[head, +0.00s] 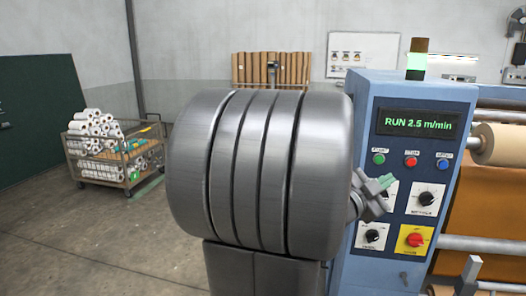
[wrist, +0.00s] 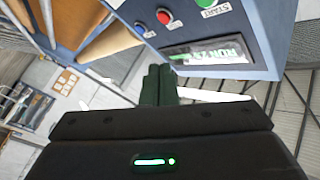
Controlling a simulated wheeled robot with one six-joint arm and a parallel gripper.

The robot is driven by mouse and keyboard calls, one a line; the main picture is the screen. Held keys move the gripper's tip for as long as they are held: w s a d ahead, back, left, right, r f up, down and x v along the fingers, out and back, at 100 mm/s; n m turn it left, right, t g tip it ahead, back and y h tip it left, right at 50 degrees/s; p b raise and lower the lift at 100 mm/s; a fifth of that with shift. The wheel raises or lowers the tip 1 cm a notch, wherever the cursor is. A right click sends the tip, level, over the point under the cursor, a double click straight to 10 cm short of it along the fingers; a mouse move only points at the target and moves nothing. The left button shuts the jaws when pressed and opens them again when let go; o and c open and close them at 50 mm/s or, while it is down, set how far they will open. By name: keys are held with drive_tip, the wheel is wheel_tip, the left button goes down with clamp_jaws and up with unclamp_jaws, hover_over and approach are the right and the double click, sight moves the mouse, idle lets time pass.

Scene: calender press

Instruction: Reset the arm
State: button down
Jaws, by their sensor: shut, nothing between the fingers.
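In the wrist view my gripper (wrist: 159,70) has its dark green fingers together, with nothing between them. Its black body with a green light fills the bottom of that view. The blue control panel (head: 362,262) stands right of centre in the head view and shows upside down at the top of the wrist view (wrist: 250,28). The fingers appear in front of or beside its display, and I cannot tell the gap.
The panel's display (head: 416,123) reads RUN 2.5 m/min, above green, red and blue buttons. Orange web (head: 485,205) and rollers are at the right. A wire cart (head: 130,165) of white rolls stands at the left. The floor (head: 100,250) at the lower left is clear.

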drive_tip(key=shift+w, duration=0.1)
drive_tip(key=shift+w+d, duration=0.25)
drive_tip(key=shift+w, duration=0.9)
drive_tip(key=shift+w+d, duration=0.25)
drive_tip(key=shift+w, duration=0.9)
